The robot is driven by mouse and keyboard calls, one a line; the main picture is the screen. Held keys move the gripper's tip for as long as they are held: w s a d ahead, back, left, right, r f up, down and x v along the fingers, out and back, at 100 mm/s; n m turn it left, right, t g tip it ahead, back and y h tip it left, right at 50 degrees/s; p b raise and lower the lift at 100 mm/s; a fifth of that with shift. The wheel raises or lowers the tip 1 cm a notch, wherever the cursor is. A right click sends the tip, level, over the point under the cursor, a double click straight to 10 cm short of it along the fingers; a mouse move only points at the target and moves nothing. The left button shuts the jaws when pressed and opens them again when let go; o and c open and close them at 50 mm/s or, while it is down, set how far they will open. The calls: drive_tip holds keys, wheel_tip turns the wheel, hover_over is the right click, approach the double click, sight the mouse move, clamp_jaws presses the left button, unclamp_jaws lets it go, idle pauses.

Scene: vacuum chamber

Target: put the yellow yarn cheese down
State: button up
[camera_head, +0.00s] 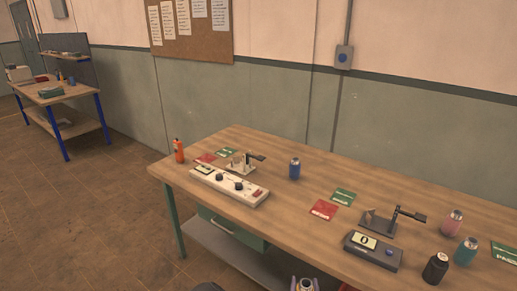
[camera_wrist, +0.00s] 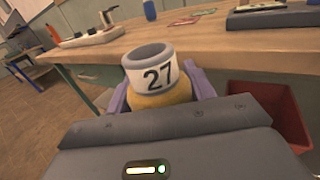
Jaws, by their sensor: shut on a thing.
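The yellow yarn cheese (camera_wrist: 160,99) is in my gripper (camera_wrist: 161,88) in the wrist view, with a pale ring-shaped top and a band marked 27. The purple fingers are shut on its two sides. It is held upright or nearly so, in front of the wooden workbench's (camera_head: 300,210) near edge, not resting on the bench. In the head view only the tip of my gripper (camera_head: 303,285) shows at the bottom edge, and the yellow body cannot be made out there.
The bench carries a white control box (camera_head: 229,186), a grey scale (camera_head: 373,251) reading 0, two lever stands, red and green cards, a blue cylinder (camera_head: 294,169) and an orange bottle (camera_head: 179,151). Pink, teal and black containers crowd the right. A red bin (camera_wrist: 268,112) stands below. The front middle is clear.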

sight(304, 280)
drive_tip(key=shift+s+d+f+n+y+p, duration=0.15)
drive_tip(key=shift+s+f+n+y, duration=0.25)
drive_tip(key=shift+s+f+y, duration=0.45)
drive_tip(key=shift+s+d+f+n+y+p, duration=0.15)
drive_tip(key=shift+s+f+n+y, duration=0.3)
drive_tip(key=shift+f, duration=0.55)
drive_tip(key=w+r+h, duration=0.1)
drive_tip(key=r, duration=0.1)
drive_tip(key=w+r+m+h, duration=0.1)
drive_tip(key=w+r, duration=0.1)
drive_tip(key=r, duration=0.1)
drive_tip(key=w+a+r+m, duration=0.1)
drive_tip(key=r, duration=0.1)
drive_tip(key=shift+w+r+h, duration=0.2)
drive_tip(key=shift+r+h, duration=0.15)
drive_tip(key=shift+h, duration=0.05)
wheel_tip(304, 280, up, 7)
drive_tip(key=w+m+h, duration=0.1)
drive_tip(key=w+h, duration=0.1)
drive_tip(key=shift+d+f+g, duration=0.2)
drive_tip(key=shift+d+g, duration=0.1)
drive_tip(key=shift+d, duration=0.15)
drive_tip(key=shift+m, duration=0.25)
